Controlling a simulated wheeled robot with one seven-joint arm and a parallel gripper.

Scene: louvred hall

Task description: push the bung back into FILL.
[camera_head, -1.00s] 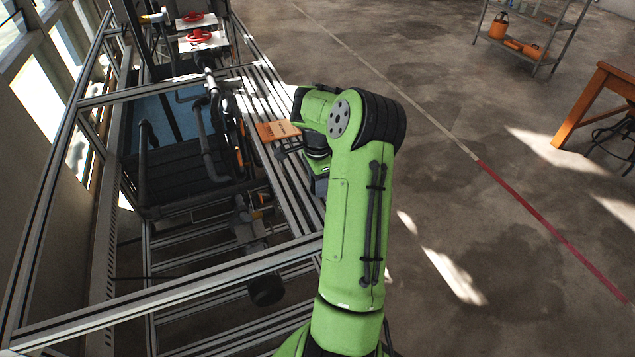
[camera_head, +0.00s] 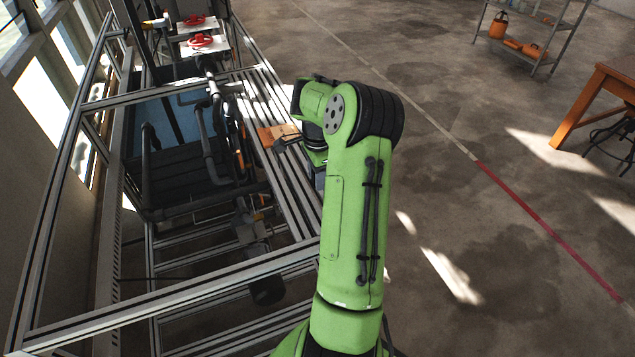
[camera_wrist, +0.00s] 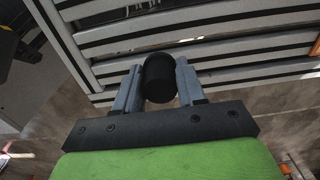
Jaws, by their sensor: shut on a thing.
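The bung (camera_wrist: 159,78), a dark, round-ended cylinder, sits between the two grey fingers of my gripper (camera_wrist: 157,84) in the wrist view. The gripper is shut on it, with a finger against each side. The bung is over or in front of the slatted metal rails; its far end and any contact there cannot be made out. In the head view my green arm hides most of the gripper and the bung. No opening marked FILL can be read in either view.
An aluminium-profile frame (camera_head: 180,295) with dark pipes (camera_head: 212,150) and a tank stands left of my arm. An orange sheet (camera_head: 272,135) lies on its slats. Red handwheels (camera_head: 200,41) are at the back. Open floor lies right, before a shelf (camera_head: 517,50) and an orange table (camera_head: 590,95).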

